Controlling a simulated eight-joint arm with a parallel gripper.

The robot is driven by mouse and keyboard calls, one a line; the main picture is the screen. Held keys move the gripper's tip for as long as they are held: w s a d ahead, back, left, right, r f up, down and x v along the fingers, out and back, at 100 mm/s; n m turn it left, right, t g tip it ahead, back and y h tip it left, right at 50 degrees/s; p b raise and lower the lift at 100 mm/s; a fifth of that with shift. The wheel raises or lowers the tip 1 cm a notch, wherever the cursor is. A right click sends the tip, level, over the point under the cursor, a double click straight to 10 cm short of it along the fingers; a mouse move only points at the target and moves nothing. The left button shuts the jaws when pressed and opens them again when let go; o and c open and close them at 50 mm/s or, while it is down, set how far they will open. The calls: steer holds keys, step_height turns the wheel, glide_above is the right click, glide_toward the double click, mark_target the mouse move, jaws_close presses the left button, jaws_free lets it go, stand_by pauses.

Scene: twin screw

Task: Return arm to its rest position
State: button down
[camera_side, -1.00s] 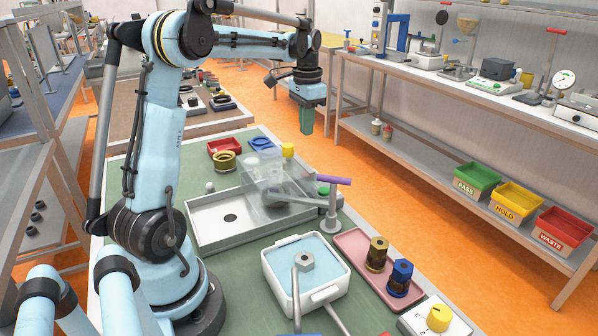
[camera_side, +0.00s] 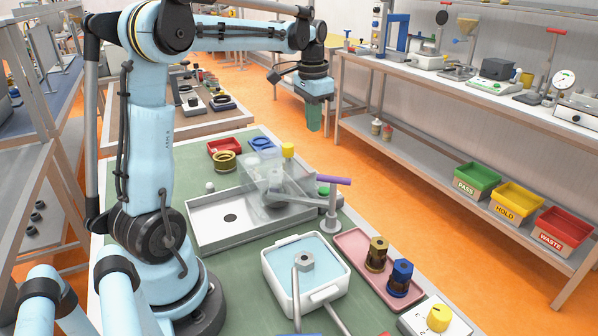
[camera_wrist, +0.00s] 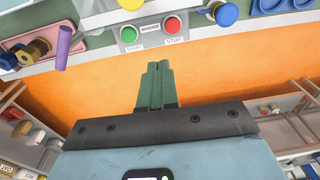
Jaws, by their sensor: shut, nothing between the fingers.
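My gripper (camera_side: 314,124) hangs in the air beyond the far right edge of the green bench (camera_side: 135,188), with its green fingers pointing down. The fingers are together and nothing is between them. In the wrist view the closed green fingers (camera_wrist: 158,72) point toward a panel with a green button (camera_wrist: 129,35) and a red button (camera_wrist: 172,25), with orange floor showing around them. My arm is folded, its forearm about level and high above the bench.
Nearer are a white basin (camera_side: 325,292) with a hex part and a pink tray (camera_side: 352,243) with brass and blue fittings. Shelving with coloured bins stands right; the floor between is clear.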

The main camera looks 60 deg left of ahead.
steer(key=s+d+t, duration=0.1)
steer(key=d, duration=0.3)
steer(key=s+d+t, duration=0.1)
steer(key=d, duration=0.3)
steer(key=s+d+t, duration=0.1)
steer(key=s+d, duration=0.1)
steer(key=d, duration=0.3)
steer(key=s+d+f+t, duration=0.3)
steer(key=s+d+f, duration=0.1)
steer(key=d, duration=0.4)
steer(key=shift+s+d+f, duration=0.15)
steer(key=shift+s+f, duration=0.05)
steer(key=shift+s, duration=0.5)
